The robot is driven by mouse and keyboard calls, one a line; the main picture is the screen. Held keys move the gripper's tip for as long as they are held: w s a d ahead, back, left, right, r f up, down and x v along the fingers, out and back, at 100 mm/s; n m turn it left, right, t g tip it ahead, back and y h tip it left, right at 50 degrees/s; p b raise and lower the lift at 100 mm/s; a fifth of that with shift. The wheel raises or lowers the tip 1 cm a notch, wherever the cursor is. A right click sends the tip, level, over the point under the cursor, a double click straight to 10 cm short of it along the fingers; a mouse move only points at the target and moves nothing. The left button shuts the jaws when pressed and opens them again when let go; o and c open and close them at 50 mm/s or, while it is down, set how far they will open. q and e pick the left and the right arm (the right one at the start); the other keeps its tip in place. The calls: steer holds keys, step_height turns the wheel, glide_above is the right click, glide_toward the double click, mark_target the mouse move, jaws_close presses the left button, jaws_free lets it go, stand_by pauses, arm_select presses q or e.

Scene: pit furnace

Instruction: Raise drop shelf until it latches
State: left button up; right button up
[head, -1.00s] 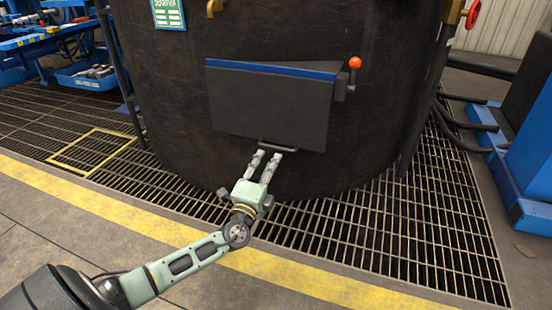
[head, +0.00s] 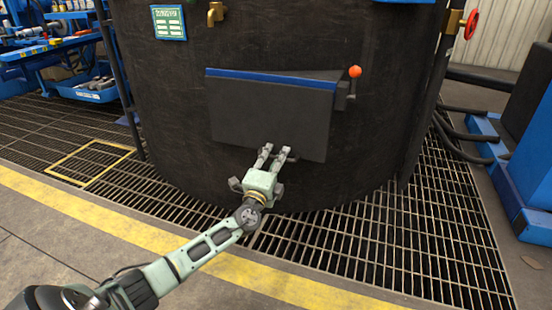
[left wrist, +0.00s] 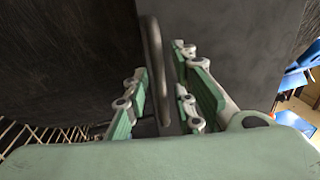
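The drop shelf (head: 265,115) is a dark flat panel with a blue upper edge, hanging down steeply against the black furnace wall. Its thin bar handle is at the lower edge, mostly hidden by my fingers in the head view. My right gripper is not in view.
An orange-knobbed lever (head: 353,80) sits at the shelf's upper right. The furnace wall (head: 170,110) curves behind the shelf. Grating (head: 400,240) and a yellow floor stripe (head: 80,218) lie in front. A blue workbench (head: 60,45) stands at far left, blue equipment (head: 530,190) at right.

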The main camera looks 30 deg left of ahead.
arm_select(q)
jaws_close()
stand_by(0.4)
